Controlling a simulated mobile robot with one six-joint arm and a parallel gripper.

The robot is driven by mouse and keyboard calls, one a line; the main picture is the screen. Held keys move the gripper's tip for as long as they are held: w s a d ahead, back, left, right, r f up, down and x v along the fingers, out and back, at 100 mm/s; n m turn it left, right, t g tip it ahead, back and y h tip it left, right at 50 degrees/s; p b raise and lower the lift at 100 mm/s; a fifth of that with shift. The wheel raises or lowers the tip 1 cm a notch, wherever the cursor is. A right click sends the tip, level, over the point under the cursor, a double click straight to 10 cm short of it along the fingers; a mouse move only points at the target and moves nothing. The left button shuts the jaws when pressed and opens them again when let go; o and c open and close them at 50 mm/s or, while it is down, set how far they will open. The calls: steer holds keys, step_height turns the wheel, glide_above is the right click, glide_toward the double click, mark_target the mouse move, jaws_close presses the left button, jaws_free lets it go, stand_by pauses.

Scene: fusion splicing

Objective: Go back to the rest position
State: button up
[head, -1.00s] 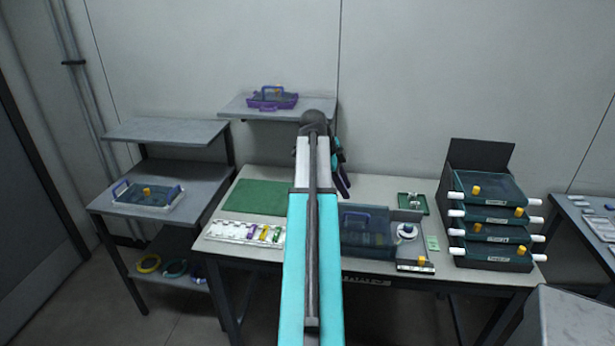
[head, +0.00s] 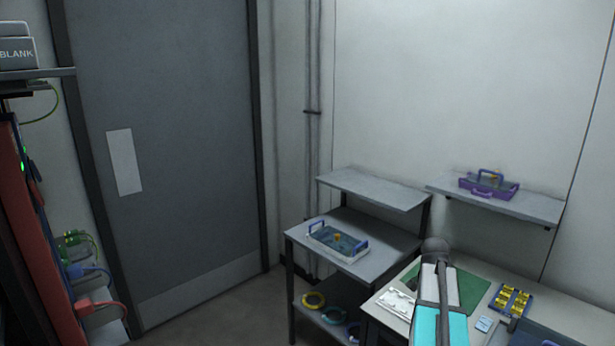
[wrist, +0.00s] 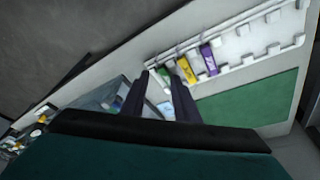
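My gripper (wrist: 160,95) shows in the wrist view as two dark fingers standing apart, with nothing visible between them. It hangs over the workbench, near the white slotted rack (wrist: 235,45) and the green mat (wrist: 250,98). In the head view my turquoise arm reaches in at the lower right, over the bench, and the gripper itself does not show.
A side shelf unit (head: 372,190) holds a blue-handled tray (head: 338,243), with cable coils below. A purple-handled tray (head: 489,185) sits on a wall shelf (head: 540,208). A yellow-filled holder (head: 512,300) lies on the bench. A grey door (head: 170,200) and a rack (head: 35,240) stand left.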

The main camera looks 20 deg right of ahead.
steer(key=w+a+f+n, duration=0.1)
steer(key=w+a+f, duration=0.1)
steer(key=a, duration=0.1)
steer(key=w+a+f+n, duration=0.2)
steer(key=a, duration=0.2)
steer(key=w+a+f+n, duration=0.2)
steer(key=a, duration=0.2)
steer(key=shift+w+a+f+t+y, duration=0.15)
steer(key=shift+a+t+y, duration=0.05)
steer(key=shift+t+y, duration=0.1)
steer(key=a+f+n+y, duration=0.1)
steer(key=a+f+n, duration=0.45)
steer(key=a, duration=0.65)
steer(key=a+f+n+y, duration=0.1)
steer(key=a+f+n, duration=0.45)
steer(key=a, duration=0.75)
steer(key=a+f+n+y, duration=0.1)
steer(key=a+f+n, duration=0.45)
steer(key=a, duration=0.65)
steer(key=s+f+g, duration=0.2)
steer(key=s+f, duration=0.6)
steer(key=s, duration=0.4)
steer(key=s+f+g, duration=0.3)
steer(key=s+f, duration=0.6)
steer(key=s, duration=0.4)
steer(key=shift+s, duration=0.25)
steer(key=shift+d, duration=0.15)
